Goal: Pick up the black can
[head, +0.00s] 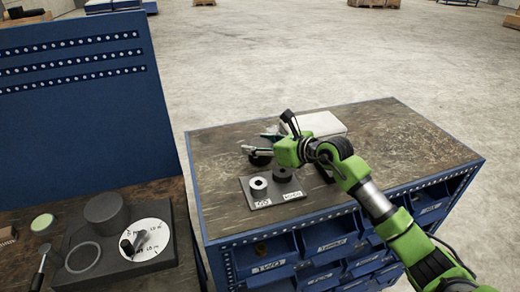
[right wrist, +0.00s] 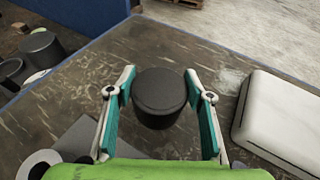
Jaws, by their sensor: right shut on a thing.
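The black can (right wrist: 160,95) is a short, dark cylinder with a rounded top edge. In the right wrist view it sits between the teal pads of my right gripper (right wrist: 161,112), which is shut on it. In the head view the can (head: 260,159) shows as a dark shape under the fingertips of my right gripper (head: 256,149), beyond the grey plate. I cannot tell whether it rests on the worktop or is just above it. My left gripper is not in view.
A grey plate (head: 262,203) with labels holds a white ring (head: 258,187) and a dark ring (head: 282,174). A white case (head: 322,124) lies beside my right gripper on the wooden worktop (head: 420,150). A left bench carries a dark cylinder (head: 106,212). The worktop's right side is clear.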

